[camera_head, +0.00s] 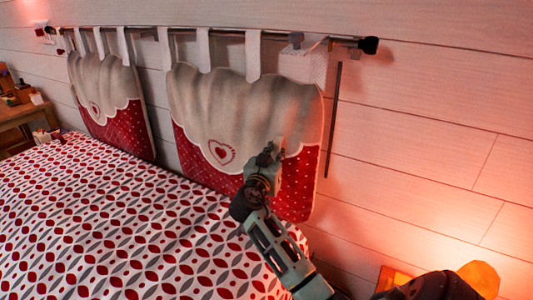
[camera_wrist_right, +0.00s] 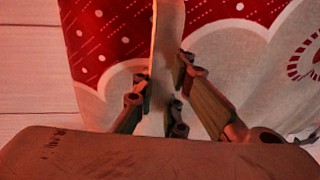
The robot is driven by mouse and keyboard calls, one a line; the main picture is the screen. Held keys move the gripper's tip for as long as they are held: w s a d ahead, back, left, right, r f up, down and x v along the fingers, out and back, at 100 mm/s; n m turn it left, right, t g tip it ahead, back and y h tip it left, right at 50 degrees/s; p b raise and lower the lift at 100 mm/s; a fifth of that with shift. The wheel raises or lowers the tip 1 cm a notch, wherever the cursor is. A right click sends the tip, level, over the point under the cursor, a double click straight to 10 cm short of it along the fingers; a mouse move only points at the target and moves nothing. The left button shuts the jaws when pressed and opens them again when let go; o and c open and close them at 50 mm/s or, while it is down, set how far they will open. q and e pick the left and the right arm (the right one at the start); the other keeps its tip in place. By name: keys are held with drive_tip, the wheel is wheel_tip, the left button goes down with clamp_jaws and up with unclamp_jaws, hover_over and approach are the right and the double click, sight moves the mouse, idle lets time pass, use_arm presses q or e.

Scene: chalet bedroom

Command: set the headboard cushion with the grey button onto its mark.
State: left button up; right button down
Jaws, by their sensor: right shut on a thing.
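The right headboard cushion (camera_head: 240,98), grey above and red below with a heart, hangs by white loops from a wall rod (camera_head: 225,33). My right gripper (camera_head: 268,155) is at the cushion's front, right of the heart. In the right wrist view its fingers (camera_wrist_right: 158,95) are shut around a pale upright strip (camera_wrist_right: 168,38), seemingly a fold or edge of the cushion. A dark vertical strip (camera_head: 333,120) on the wall may be the mark. My left gripper is out of view.
A second, similar cushion (camera_head: 105,85) hangs to the left. The patterned bed (camera_head: 120,225) lies below both. A wooden side table (camera_head: 18,115) with small items stands at far left. A glowing orange lamp (camera_head: 480,278) is at lower right.

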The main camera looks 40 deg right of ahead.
drive_tip(key=shift+s, duration=0.25)
drive_tip(key=c, duration=2)
unclamp_jaws()
drive_tip(key=shift+c, duration=0.2)
drive_tip(key=v, duration=1.2)
